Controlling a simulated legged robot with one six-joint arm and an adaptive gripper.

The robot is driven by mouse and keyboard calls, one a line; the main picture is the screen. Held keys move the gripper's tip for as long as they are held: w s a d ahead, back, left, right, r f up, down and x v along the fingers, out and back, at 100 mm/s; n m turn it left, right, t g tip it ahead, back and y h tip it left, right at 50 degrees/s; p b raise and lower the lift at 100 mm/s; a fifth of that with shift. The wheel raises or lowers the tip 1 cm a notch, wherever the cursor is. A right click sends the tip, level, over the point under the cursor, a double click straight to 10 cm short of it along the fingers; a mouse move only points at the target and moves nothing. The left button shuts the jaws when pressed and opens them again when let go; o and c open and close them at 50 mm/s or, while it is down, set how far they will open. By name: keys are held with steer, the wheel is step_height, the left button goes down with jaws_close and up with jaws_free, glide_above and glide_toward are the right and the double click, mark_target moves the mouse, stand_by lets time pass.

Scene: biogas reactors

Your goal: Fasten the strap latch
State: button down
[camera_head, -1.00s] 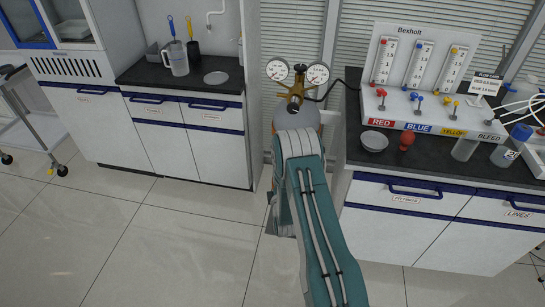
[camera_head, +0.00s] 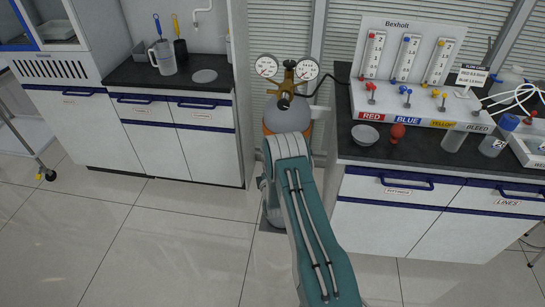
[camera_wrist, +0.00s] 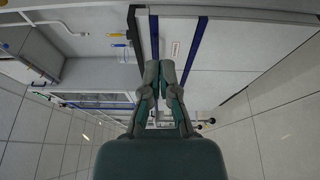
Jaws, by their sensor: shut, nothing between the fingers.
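The gas cylinder (camera_head: 280,118), with a grey shoulder and an orange body, stands upright between the two cabinets. A brass regulator with two round gauges (camera_head: 288,82) sits on top. My teal arm covers most of its lower body in the head view. I cannot make out a strap or its latch in either view. My gripper (camera_wrist: 160,72) shows in the wrist view with its dark fingers together and nothing between them. It is in front of white cabinet fronts with blue edges. In the head view the gripper is hidden by my arm.
The right bench (camera_head: 340,152) holds a flow panel (camera_head: 404,95), a white bowl (camera_head: 366,135) and a red bulb (camera_head: 398,132). The left counter (camera_head: 130,74) carries a jug (camera_head: 162,57). A cart (camera_head: 28,140) stands far left. The tiled floor (camera_head: 150,240) is clear in front.

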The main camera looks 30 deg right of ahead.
steer(key=shift+w+d+r, duration=0.1)
steer(key=shift+w+d, duration=0.35)
steer(key=shift+d, duration=0.4)
steer(key=shift+w+d+f, duration=0.1)
steer(key=shift+w+d, duration=0.35)
steer(key=shift+d, duration=0.35)
steer(key=shift+w+d+r, duration=0.1)
steer(key=shift+w+d, duration=0.35)
steer(key=shift+d, duration=0.4)
